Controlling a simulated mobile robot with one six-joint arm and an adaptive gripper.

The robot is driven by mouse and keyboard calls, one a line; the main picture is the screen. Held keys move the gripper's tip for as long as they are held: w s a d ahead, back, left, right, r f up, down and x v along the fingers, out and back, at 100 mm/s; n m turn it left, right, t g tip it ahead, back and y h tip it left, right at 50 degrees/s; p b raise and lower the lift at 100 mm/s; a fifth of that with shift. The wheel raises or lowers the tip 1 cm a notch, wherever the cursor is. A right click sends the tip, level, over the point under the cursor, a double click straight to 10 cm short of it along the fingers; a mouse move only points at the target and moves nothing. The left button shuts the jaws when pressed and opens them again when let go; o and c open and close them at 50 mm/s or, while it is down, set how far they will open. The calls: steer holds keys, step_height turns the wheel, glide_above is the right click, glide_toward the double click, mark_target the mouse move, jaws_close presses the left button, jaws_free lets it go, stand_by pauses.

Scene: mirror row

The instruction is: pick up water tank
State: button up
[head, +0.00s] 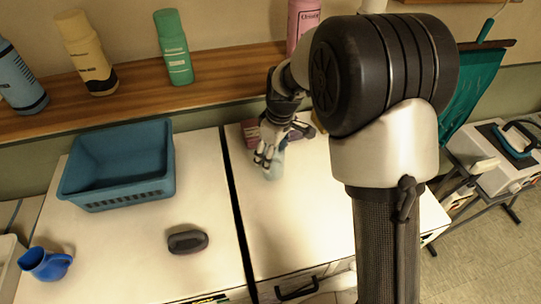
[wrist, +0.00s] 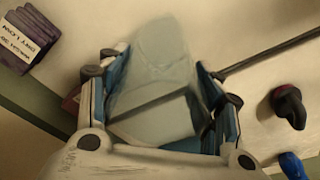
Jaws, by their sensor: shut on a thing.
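The water tank is a pale, translucent blue-grey piece, large in the wrist view (wrist: 155,85) and small in the head view (head: 275,168). My gripper (head: 267,155) is shut on it, with one finger along each side in the wrist view. The tank is over the right-hand white table top, near the shelf. The tank's lower end is between the finger bases, and its upper end reaches past the fingertips. From these views I cannot tell whether it touches the table. My arm hides part of the table's right side in the head view.
A blue basket (head: 120,165), a dark oval object (head: 188,241) and a blue jug (head: 45,264) stand on the left table. Dark purple boxes (wrist: 25,40) lie near my gripper. Bottles (head: 174,48) line the shelf behind. A dark gap separates the tables.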

steer(key=s+d, duration=0.1)
steer(key=s, duration=0.7)
steer(key=s+d+b, duration=0.1)
steer(key=s+d, duration=0.1)
steer(key=s, duration=0.7)
steer(key=shift+d, duration=0.25)
steer(key=shift+s+f, duration=0.1)
stand_by(2.5)
